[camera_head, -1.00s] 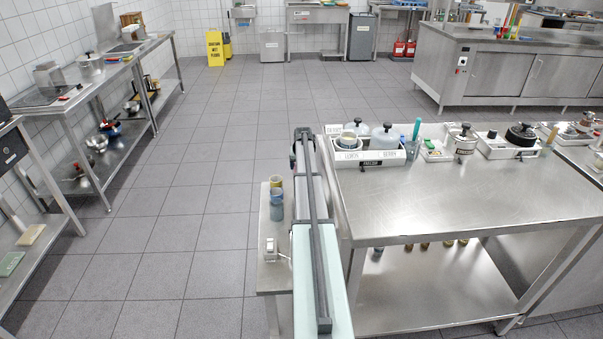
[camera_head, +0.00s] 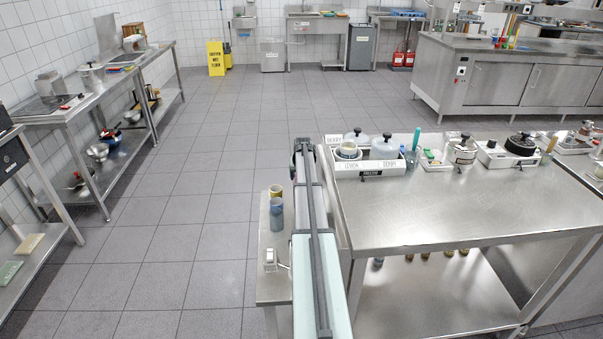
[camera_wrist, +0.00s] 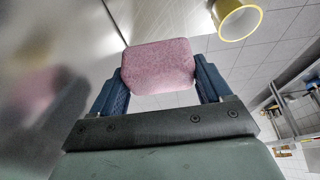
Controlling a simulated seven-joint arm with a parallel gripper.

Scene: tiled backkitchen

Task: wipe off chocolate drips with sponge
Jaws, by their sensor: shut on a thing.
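In the wrist view my gripper (camera_wrist: 160,88) is shut on a pink sponge (camera_wrist: 158,66), which sits between its two dark blue fingers. A bare steel surface (camera_wrist: 95,35) is close on the left, with a blurred pink patch that looks like the sponge's reflection. The sponge appears apart from that surface, though the gap is hard to judge. In the head view my arm runs beside the steel table's (camera_head: 440,205) left edge, and my gripper and the sponge are hidden.
A yellow cup (camera_wrist: 237,18) is close on the right in the wrist view. In the head view a blue cup (camera_head: 277,214) and a small white device (camera_head: 270,260) stand on a low side shelf (camera_head: 266,290). Containers (camera_head: 385,147) line the table's back. The left floor is open.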

